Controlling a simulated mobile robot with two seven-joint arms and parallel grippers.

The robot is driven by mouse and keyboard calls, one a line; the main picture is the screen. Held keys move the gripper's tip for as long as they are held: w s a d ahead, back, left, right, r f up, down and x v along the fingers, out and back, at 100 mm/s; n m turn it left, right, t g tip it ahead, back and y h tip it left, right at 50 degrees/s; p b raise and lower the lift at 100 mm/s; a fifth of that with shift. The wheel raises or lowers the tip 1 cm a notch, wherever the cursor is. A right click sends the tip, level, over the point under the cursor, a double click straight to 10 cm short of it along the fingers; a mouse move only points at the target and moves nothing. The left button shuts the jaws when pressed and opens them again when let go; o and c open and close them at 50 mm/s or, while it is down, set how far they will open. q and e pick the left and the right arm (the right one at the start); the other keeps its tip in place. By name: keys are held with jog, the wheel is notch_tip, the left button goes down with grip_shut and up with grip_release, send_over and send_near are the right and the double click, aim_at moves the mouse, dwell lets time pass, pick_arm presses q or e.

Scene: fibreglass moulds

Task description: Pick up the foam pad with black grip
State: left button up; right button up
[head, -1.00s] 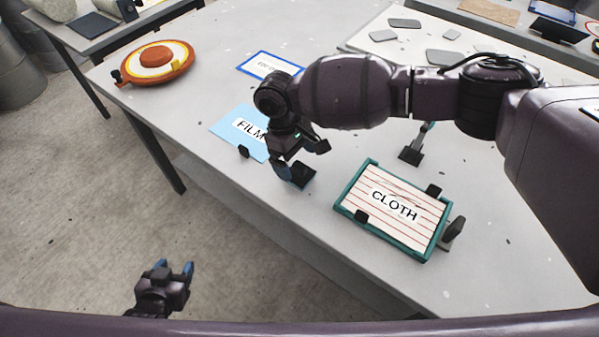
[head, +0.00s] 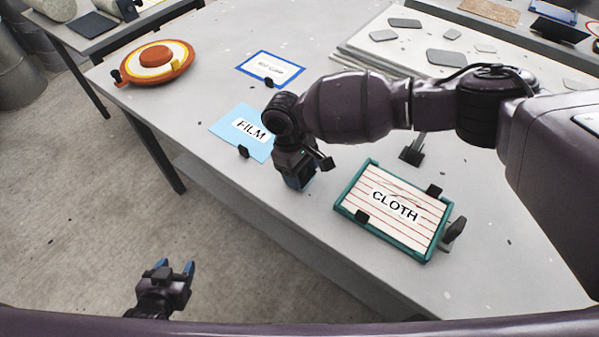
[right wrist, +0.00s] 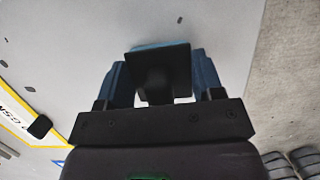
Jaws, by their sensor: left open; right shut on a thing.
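The foam pad with black grip is mostly hidden in the head view by my right gripper (head: 299,179), at the table's front edge. In the right wrist view its black grip (right wrist: 162,72) stands between my blue fingers, with a thin blue strip of what looks like the pad (right wrist: 160,45) beyond it. My right gripper is shut on the black grip. I cannot tell whether the pad still touches the table. My left gripper (head: 174,267) is open and empty, low over the floor, away from the table.
A blue FILM sheet (head: 228,118) lies left of my right gripper, and a teal-framed CLOTH tray (head: 350,213) to its right. A blue-framed card (head: 245,69) and an orange round piece (head: 178,70) lie further back. A small black stand (head: 411,156) is behind the tray.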

jog(key=shift+r, duration=0.1)
notch_tip(320, 180, up, 20)
jog(key=p, duration=0.2)
dwell(0.4)
